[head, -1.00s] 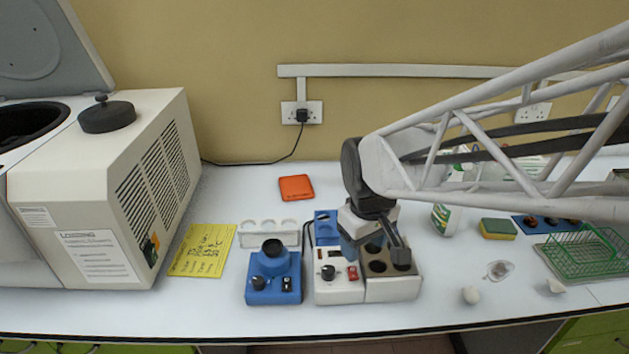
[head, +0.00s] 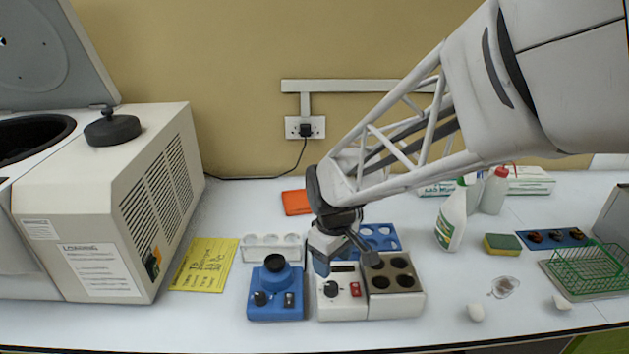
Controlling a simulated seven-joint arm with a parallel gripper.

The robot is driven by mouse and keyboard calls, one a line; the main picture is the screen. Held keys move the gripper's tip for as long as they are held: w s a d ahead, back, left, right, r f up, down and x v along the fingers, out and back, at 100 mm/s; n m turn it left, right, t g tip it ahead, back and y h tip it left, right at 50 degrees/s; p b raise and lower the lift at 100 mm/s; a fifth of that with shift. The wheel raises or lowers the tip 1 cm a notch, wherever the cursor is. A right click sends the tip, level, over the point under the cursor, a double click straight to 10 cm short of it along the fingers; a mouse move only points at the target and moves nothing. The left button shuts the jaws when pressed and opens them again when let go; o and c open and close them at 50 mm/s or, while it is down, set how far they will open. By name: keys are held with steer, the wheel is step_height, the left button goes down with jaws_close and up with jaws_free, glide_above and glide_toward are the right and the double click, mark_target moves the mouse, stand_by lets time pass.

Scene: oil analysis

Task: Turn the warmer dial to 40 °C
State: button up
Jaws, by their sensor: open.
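The warmer (head: 396,306) is a pale box with dark round wells in its right part. Its control panel, on the left part, carries a black dial (head: 331,289) and a red switch (head: 355,289). The dial's scale is too small to read. My gripper (head: 343,262) hangs over the back of the control panel, just behind the dial and apart from it. It is open, with nothing seen between its fingers. The gripper covers part of the panel's rear and display.
A blue mixer (head: 277,293) stands close left of the warmer. A white rack (head: 272,248) and a blue rack (head: 381,238) are behind. A yellow note (head: 204,265) lies left, beside the large centrifuge (head: 110,205). A spray bottle (head: 452,222) stands right. The front bench strip is clear.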

mark_target(331, 285)
steer(key=shift+f, duration=3.85)
steer(key=c, duration=0.9)
steer(key=shift+m, duration=0.4)
steer(key=m, duration=0.9)
